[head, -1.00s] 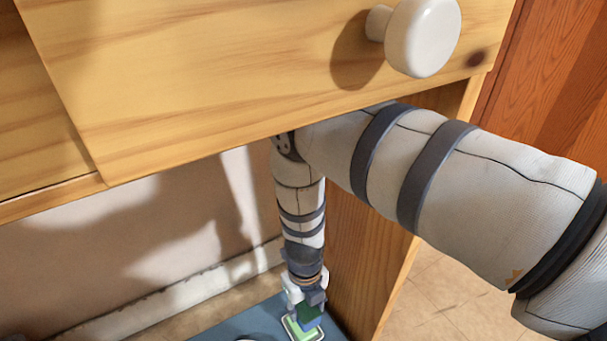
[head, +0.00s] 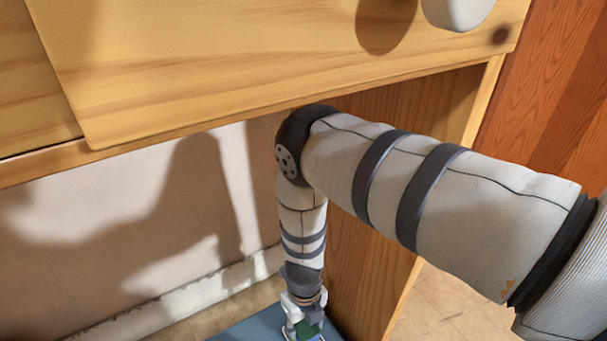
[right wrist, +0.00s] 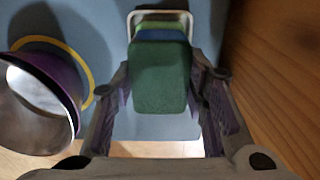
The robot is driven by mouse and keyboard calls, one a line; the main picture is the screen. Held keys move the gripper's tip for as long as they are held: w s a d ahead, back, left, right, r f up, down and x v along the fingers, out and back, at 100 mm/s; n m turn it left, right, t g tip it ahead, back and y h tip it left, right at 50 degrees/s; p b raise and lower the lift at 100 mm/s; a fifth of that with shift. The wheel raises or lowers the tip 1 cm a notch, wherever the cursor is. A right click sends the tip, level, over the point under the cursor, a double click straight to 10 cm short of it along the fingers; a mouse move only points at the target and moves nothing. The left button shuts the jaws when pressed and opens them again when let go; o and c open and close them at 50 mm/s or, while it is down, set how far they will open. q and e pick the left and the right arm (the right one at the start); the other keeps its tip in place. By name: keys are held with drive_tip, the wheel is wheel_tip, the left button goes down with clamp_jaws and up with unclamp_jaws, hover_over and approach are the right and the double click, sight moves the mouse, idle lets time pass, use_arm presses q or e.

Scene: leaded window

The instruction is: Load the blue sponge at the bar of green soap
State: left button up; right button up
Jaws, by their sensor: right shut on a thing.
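The blue sponge with a dark green face (right wrist: 160,76) is between the fingers of my right gripper (right wrist: 160,100) in the right wrist view; a blue strip of it shows behind the green. The light green soap (right wrist: 160,17) lies just beyond the sponge, within a pale rim, partly hidden by it. I cannot tell whether sponge and soap touch. In the head view my right gripper (head: 305,325) hangs low at the bottom edge, shut on the sponge (head: 308,329). My left gripper is not in view.
A purple cup-like vessel (right wrist: 74,84) stands left of the gripper, beside a yellow ring (right wrist: 88,68) on the blue surface (head: 250,329). A wooden side panel (head: 352,270) is close on the right. A wooden drawer front (head: 230,50) with a white knob (head: 458,10) overhangs my arm.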

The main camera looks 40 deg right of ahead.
drive_tip(key=shift+f+b, duration=0.5)
drive_tip(key=shift+f, duration=0.05)
idle(0.9)
drive_tip(key=shift+r, duration=0.15)
idle(0.3)
